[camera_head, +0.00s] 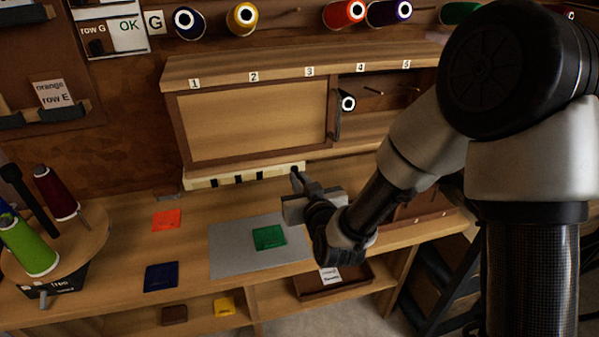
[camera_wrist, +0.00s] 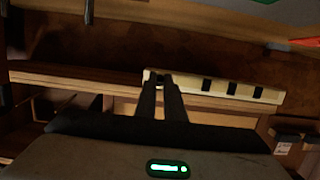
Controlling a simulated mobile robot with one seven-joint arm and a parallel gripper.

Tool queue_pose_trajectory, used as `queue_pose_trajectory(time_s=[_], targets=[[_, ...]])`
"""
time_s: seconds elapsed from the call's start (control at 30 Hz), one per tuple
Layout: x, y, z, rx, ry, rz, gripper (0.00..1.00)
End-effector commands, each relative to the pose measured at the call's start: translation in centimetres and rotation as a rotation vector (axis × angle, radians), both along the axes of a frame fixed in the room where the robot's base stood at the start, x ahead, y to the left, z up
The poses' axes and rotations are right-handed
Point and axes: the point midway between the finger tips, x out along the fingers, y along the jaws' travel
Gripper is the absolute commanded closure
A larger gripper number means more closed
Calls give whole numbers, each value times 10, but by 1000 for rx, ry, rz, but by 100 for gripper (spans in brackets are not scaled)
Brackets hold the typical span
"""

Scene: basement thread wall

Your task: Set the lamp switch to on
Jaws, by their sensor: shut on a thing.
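A cream strip (camera_head: 240,177) with several dark marks runs along the back of the bench, below the sliding panel. It also shows in the wrist view (camera_wrist: 240,91). My gripper (camera_head: 297,174) reaches the strip's right end in the head view. In the wrist view, my gripper's dark fingers (camera_wrist: 162,80) come together at the strip's left end. They are shut on a small part there, which I take as the lamp switch. The fingers hide most of it, so its setting cannot be read.
A tan sliding panel (camera_head: 255,125) stands just above the strip. A grey mat (camera_head: 230,250) with a green card (camera_head: 269,238) lies on the bench in front. A turntable of thread spools (camera_head: 85,240) stands at the left. The bench between mat and strip is clear.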

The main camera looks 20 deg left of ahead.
Motion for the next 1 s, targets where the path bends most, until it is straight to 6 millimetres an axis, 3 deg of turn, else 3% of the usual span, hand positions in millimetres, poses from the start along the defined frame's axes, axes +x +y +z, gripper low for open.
queue_pose_trajectory(time_s=[0.03,0.3,0.7,1.0], targets=[[1,1,15,-21,34,0,100],[3,3,27,-149,242,1,100],[8,6,35,-292,477,1,100],[10,6,33,-338,548,0,100]])
